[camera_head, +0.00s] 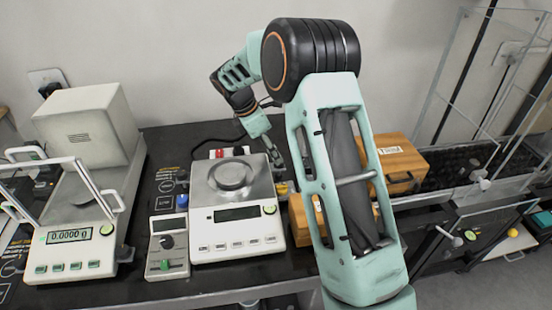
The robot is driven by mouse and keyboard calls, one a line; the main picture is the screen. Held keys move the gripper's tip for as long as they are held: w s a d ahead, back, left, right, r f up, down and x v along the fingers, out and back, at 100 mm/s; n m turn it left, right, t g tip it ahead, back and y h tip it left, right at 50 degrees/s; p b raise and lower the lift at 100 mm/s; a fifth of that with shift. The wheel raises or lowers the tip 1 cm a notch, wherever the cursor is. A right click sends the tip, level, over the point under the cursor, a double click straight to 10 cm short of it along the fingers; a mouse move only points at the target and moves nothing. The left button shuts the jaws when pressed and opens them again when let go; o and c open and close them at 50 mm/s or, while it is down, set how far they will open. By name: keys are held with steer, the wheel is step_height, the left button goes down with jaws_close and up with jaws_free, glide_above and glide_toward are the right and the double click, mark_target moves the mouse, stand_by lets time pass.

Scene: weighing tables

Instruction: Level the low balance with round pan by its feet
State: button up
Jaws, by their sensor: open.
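The low balance (262,222) stands on the black table, with a dark display and a row of buttons on its front. Its round pan (233,174) is on top and looks empty. A blue knob (182,201) shows at its left side and a yellow knob (282,188) at its right side; these look like its feet. I cannot make out a level bubble. My gripper (279,165) is open and points down by the balance's back right corner, just behind the yellow knob. Its fingertips are small here, and I cannot tell whether they touch anything.
A tall balance (95,262) reading 0.0000 g stands at left. A small grey device (166,255) with a green switch sits between the balances. Wooden boxes (398,160) stand right of the low balance, partly behind my arm. A clear-walled enclosure (480,85) is at far right.

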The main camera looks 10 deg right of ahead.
steer(key=shift+x, duration=2.05)
steer(key=shift+c, duration=0.6)
jaws_close()
steer(key=shift+w+r, duration=0.1)
